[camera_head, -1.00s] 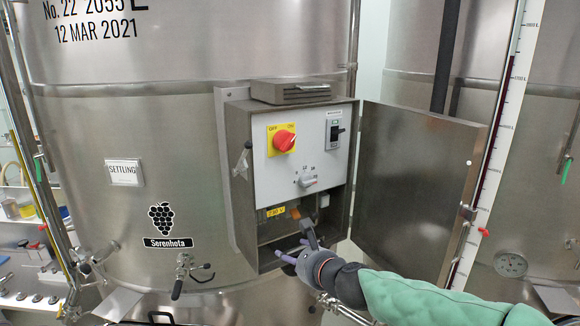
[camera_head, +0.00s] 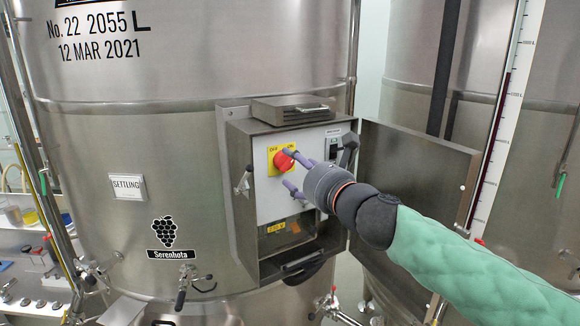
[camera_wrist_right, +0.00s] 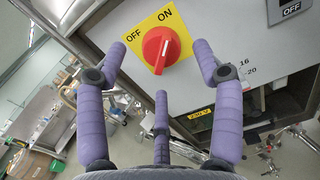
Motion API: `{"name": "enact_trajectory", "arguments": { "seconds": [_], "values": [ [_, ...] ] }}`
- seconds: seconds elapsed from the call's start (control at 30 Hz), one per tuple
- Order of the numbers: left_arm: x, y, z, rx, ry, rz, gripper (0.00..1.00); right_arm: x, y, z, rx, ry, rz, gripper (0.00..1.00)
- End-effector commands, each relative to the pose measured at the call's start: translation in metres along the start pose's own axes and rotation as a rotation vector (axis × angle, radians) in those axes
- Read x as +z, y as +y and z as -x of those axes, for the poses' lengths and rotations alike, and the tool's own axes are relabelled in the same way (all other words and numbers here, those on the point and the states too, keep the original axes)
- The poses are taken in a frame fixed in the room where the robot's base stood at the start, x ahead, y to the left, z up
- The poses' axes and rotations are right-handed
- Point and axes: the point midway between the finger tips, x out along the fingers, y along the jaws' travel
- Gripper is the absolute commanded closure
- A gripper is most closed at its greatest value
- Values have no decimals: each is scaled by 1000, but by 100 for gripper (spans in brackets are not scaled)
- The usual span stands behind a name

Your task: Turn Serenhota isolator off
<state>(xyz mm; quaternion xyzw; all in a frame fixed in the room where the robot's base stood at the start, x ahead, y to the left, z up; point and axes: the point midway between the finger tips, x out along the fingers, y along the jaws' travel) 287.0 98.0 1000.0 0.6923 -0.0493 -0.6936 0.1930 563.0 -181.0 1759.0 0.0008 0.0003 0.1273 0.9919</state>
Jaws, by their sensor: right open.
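The Serenhota isolator is a red rotary knob (camera_head: 283,161) on a yellow plate with OFF and ON marks, on the panel of an open steel box (camera_head: 243,210). In the right wrist view the knob (camera_wrist_right: 161,48) lies ahead between the fingertips, with ON above it and OFF to its upper left. Its grip ridge runs roughly toward ON. My right gripper (camera_head: 289,169) is open and empty, its purple fingers spread around the knob's sides; contact cannot be told. The vat's Serenhota label (camera_head: 171,254) is below left of the box. My left gripper is out of view.
The box door (camera_head: 408,185) stands open to the right, behind my right arm. A black switch (camera_head: 334,148) sits right of the knob. Another vat stands at right.

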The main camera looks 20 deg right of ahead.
Motion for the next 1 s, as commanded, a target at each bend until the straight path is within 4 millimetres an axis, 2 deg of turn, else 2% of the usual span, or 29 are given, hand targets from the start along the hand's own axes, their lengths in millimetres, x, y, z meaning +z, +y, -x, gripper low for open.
{"name": "enact_trajectory", "arguments": {
  "seconds": [0.1,0.23,0.63,0.67,0.83,1.0],
  "values": [
    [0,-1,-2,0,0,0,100,-1,0,-18,0,2,1,32],
    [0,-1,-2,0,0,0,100,0,0,-30,0,1,1,32],
    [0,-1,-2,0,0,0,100,0,0,-37,0,0,1,32],
    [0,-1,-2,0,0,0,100,0,0,-37,0,0,1,38],
    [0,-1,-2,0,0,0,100,1,0,-36,0,0,1,86],
    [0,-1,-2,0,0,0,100,2,0,-36,-1,-3,2,88]
  ]
}}
